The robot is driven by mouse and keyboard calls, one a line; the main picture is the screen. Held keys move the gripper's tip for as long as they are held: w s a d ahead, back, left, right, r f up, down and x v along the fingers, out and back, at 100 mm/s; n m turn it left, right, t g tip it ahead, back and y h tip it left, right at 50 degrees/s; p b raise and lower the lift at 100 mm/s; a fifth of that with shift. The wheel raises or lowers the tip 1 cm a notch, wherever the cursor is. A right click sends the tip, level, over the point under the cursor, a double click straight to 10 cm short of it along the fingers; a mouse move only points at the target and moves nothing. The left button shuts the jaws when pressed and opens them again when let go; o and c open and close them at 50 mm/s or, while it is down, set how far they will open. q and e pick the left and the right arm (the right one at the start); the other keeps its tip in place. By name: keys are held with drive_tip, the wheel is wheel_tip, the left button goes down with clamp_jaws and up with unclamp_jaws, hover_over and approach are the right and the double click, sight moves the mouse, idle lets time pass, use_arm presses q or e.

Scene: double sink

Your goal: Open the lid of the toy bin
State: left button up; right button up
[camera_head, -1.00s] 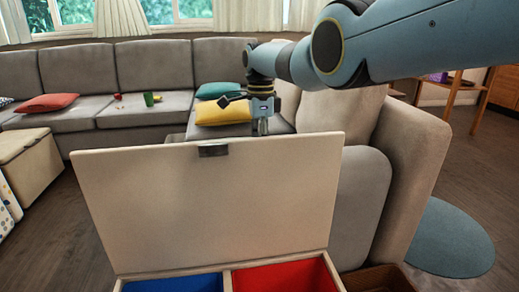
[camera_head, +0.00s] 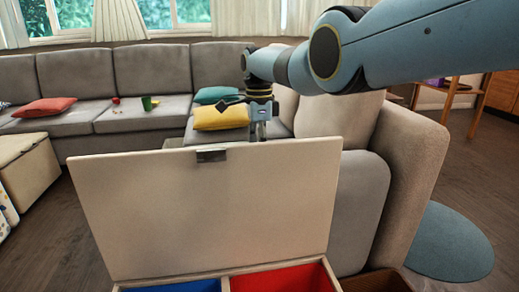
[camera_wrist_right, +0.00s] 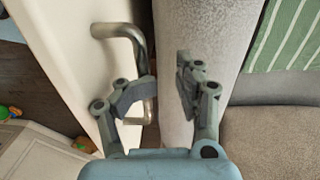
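The toy bin's beige lid (camera_head: 200,220) stands raised, nearly upright, in the head view. Below it the bin's blue compartment (camera_head: 175,287) and red compartment (camera_head: 285,280) show at the bottom edge. A small dark metal piece (camera_head: 211,156) is at the lid's top edge. My right gripper (camera_head: 260,132) is beyond the lid's top edge, fingers pointing down. In the right wrist view my right gripper (camera_wrist_right: 166,88) is open, with its fingers apart. The metal handle (camera_wrist_right: 122,32) on the lid lies beside the left finger, which partly covers it; contact is unclear. My left gripper is out of view.
A grey sofa (camera_head: 75,86) with red, yellow and teal cushions stands behind. A grey armchair (camera_head: 400,180) is close on the lid's right. A beige box (camera_head: 28,175) stands at the left. Open wooden floor lies between the box and the lid.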

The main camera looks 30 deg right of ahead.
wheel_tip(320, 180, up, 12)
drive_tip(key=shift+w, duration=0.4)
drive_tip(key=shift+d+f, duration=0.1)
drive_tip(key=shift+f, duration=0.05)
